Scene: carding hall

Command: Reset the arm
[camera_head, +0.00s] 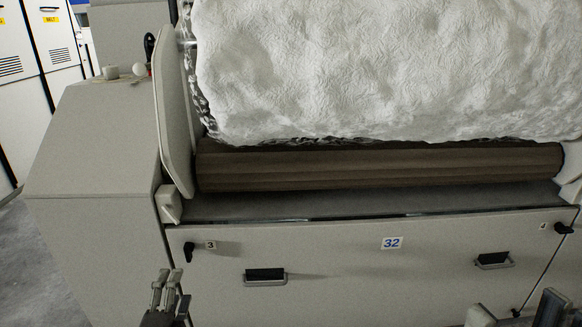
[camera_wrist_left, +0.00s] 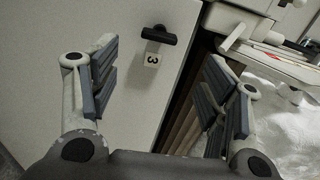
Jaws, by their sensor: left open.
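My left gripper (camera_head: 168,282) is low in the head view, in front of the machine's lower panel (camera_head: 340,262), below the black latch (camera_head: 188,251) by label 3. In the left wrist view, my left gripper (camera_wrist_left: 163,62) is open, its two padded fingers apart with nothing between them. The black latch (camera_wrist_left: 158,35) and its label 3 (camera_wrist_left: 152,59) show beyond the gap. Parts of my right arm (camera_head: 550,308) show at the bottom right edge of the head view. Its jaws are cut off and unclear.
A big white fibre roll (camera_head: 390,70) rests above a brown roller (camera_head: 380,167).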

